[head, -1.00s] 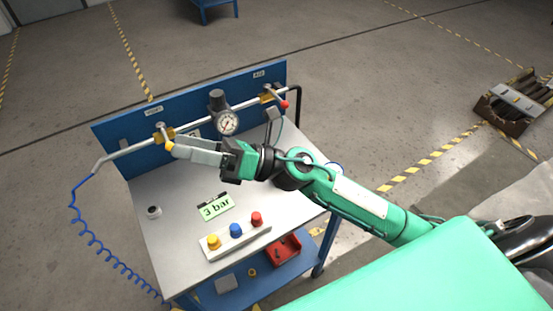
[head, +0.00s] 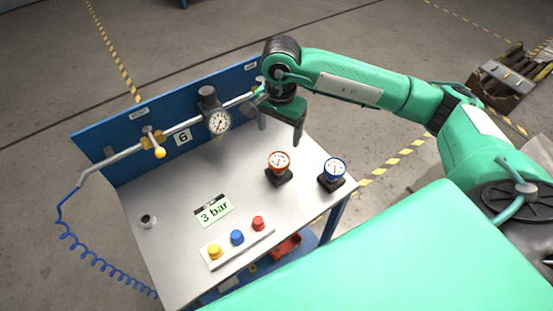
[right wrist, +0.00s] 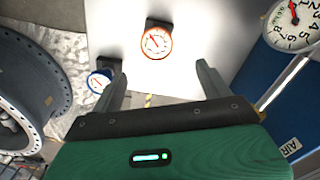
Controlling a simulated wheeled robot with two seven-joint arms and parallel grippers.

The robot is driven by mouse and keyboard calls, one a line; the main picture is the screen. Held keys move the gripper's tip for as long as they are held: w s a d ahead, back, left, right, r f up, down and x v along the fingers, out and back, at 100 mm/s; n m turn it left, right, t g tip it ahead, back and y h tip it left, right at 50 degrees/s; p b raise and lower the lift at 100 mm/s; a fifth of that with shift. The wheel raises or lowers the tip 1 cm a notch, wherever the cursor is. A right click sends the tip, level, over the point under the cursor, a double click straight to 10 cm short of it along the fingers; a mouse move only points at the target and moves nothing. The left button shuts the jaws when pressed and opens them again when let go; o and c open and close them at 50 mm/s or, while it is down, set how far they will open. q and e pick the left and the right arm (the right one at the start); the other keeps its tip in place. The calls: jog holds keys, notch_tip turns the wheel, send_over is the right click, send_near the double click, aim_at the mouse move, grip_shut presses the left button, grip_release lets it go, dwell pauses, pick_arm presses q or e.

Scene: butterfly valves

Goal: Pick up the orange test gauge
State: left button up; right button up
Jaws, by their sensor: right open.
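The orange test gauge (head: 279,162) stands upright on a dark base on the right part of the bench top. In the right wrist view the orange gauge (right wrist: 156,42) lies beyond the fingertips, between their lines. My right gripper (head: 281,134) is open and empty, pointing down above the bench, just behind the orange gauge and apart from it. It also shows in the right wrist view (right wrist: 160,80) with its fingers spread. My left gripper is not in view.
A blue-rimmed gauge (head: 334,170) stands close to the right of the orange one. A pipe with a black-bodied pressure gauge (head: 217,122) runs along the blue back panel (head: 105,140). A "3 bar" card (head: 214,211) and a button strip (head: 237,244) lie nearer the front.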

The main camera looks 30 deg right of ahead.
aim_at(279, 159)
notch_tip(279, 159, down, 8)
jog(key=shift+d+f+p, duration=0.1)
jog(key=shift+p, duration=1.05)
jog(key=shift+s+f+p, duration=0.15)
jog(key=shift+f+p, duration=0.35)
jog(key=f, duration=0.1)
jog(key=f+p, duration=0.2)
jog(key=shift+s+a+f, duration=0.15)
jog(key=shift+s+a, duration=0.1)
jog(key=shift+w+f, duration=0.1)
jog(key=shift+f, duration=0.45)
jog(key=c, duration=1)
